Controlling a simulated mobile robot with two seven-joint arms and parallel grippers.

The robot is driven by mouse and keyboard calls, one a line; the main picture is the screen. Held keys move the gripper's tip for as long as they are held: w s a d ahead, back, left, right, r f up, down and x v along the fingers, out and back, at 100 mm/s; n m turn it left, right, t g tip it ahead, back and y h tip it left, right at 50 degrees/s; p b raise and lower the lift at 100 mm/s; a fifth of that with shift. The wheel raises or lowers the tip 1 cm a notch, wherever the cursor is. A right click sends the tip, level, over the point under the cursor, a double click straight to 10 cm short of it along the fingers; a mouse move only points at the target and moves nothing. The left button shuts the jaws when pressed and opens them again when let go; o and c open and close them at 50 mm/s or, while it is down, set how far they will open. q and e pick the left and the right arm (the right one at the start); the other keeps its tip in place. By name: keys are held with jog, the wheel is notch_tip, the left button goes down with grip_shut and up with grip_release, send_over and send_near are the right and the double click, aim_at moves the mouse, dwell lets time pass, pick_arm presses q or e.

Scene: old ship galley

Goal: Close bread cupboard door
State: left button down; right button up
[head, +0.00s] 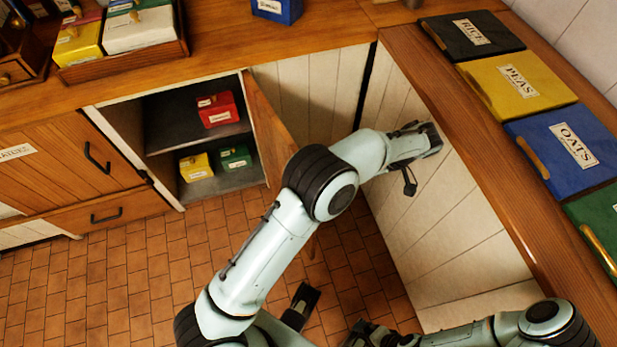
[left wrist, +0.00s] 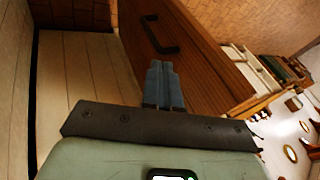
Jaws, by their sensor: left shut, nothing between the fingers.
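The open cupboard (head: 195,130) under the counter shows its dark inside. Its wooden door (head: 265,125) is swung well out at the right side of the opening, partly hidden by my left arm. In the left wrist view the door's outer face (left wrist: 195,65) shows a black handle (left wrist: 160,34). My left gripper (left wrist: 165,85) is shut and empty, its fingers pointing toward that face; contact cannot be told. In the head view the left hand is right of the door, by the pale side panels. My right gripper (head: 368,333) is low at the bottom, its fingers unclear.
Inside the cupboard are a red box (head: 217,109) on the shelf and yellow (head: 196,167) and green (head: 235,157) boxes below. A closed door (head: 75,160) is to the left. The right counter (head: 455,120) bounds the corner. Tiled floor (head: 130,260) is clear in front.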

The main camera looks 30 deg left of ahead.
pick_arm(q)
notch_tip(320, 180, up, 4)
jog(key=n, duration=0.2)
jog(key=s+a+f+b, duration=0.1)
jog(key=s+a+f, duration=0.4)
jog(key=a+f, duration=0.2)
jog(key=shift+s+a+f+y+b, duration=0.2)
jog(key=shift+a+f+y+b, duration=0.05)
jog(key=shift+a+y+b, duration=0.15)
